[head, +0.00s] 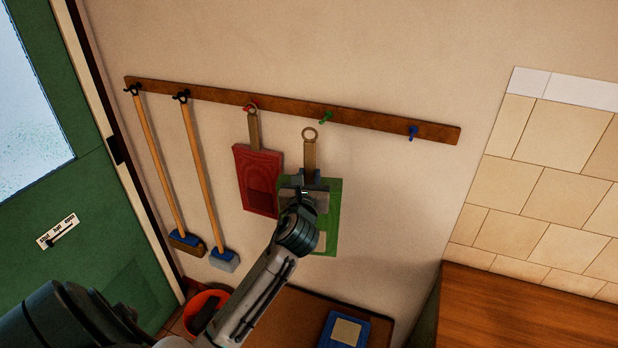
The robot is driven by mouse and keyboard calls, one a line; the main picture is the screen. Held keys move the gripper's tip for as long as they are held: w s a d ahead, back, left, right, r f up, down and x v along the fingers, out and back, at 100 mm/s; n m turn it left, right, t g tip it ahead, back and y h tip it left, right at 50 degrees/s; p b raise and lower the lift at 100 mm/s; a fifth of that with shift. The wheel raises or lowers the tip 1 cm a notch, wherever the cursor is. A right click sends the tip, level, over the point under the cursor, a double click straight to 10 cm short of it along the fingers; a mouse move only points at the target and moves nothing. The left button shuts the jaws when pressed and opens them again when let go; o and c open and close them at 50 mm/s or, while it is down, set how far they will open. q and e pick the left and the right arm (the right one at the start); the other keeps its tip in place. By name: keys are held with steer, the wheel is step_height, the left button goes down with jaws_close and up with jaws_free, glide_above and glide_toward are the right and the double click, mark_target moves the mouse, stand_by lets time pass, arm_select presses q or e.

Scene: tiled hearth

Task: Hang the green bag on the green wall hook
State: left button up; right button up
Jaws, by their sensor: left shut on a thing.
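The green bag (332,215) hangs in front of the wall with a tan strap ending in a ring (310,134) at its top. My left gripper (305,180) is shut on the green bag near the base of its strap and hides part of the bag. The green wall hook (326,118) is on the wooden rail (285,111), slightly above and right of the ring in the picture. The ring appears apart from the hook, though depth is hard to judge. My right gripper is not in view.
A red bag (258,170) hangs on the red hook just left. A blue hook (413,132) is bare. Two brooms (205,170) hang further left. A blue item (343,330) lies on a surface below. A wooden counter (520,315) is at right.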

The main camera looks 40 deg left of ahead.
arm_select(q)
steer(key=w+a+f, duration=0.1)
steer(key=w+a, duration=0.1)
steer(key=w, duration=0.8)
steer(key=shift+w+a, duration=0.2)
stand_by(0.6)
steer(key=shift+f, duration=0.1)
stand_by(0.4)
steer(key=o, duration=1.1)
steer(key=shift+c, duration=0.2)
steer(key=shift+s+d, duration=0.2)
steer(key=shift+s, duration=0.2)
steer(key=shift+v, duration=1.85)
steer(key=shift+s+f, duration=0.1)
